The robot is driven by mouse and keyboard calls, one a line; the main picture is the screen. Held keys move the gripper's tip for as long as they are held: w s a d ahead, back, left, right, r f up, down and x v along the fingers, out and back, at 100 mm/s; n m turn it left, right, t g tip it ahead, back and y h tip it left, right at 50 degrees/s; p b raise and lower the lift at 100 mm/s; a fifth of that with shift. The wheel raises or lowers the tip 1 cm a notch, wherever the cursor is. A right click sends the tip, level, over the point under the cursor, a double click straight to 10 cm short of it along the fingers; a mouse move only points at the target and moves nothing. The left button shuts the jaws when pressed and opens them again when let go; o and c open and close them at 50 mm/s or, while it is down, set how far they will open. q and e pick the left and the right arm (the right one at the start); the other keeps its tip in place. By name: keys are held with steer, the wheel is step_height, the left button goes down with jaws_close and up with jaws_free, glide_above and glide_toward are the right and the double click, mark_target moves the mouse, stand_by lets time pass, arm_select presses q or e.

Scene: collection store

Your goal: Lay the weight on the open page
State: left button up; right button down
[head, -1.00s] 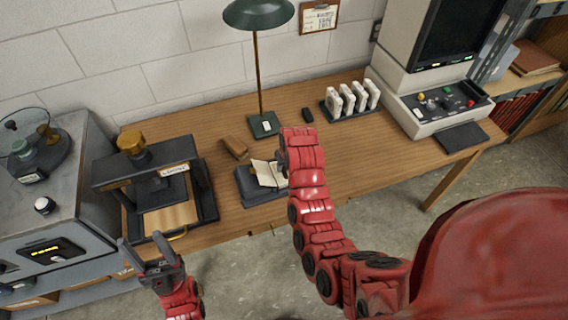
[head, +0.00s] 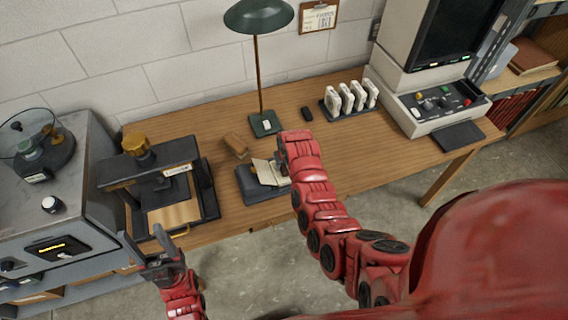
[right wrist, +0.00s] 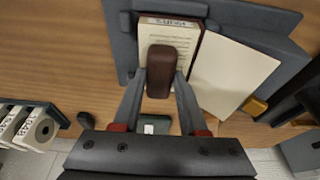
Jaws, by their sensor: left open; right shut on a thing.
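The weight (right wrist: 173,60), a dark brown rounded bar, is held between the fingers of my right gripper (right wrist: 161,82) in the right wrist view. It is over the printed page of the open book (right wrist: 235,75), covering part of the text; I cannot tell whether it touches. The book lies on a grey padded cradle (right wrist: 123,50). In the head view the book (head: 266,170) and cradle (head: 262,192) are at the table's front edge, partly hidden by my right gripper (head: 282,164), and the weight is hard to make out. My left gripper (head: 145,246) is open and empty at lower left.
A brown block (head: 236,144) lies behind the book. A green lamp (head: 265,124) stands behind it. A black press (head: 150,175) is to the left. A rack of white holders (head: 350,100) and a reader machine (head: 430,105) are to the right.

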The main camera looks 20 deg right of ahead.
steer(key=shift+f, duration=0.1)
steer(key=shift+c, duration=2.2)
jaws_free()
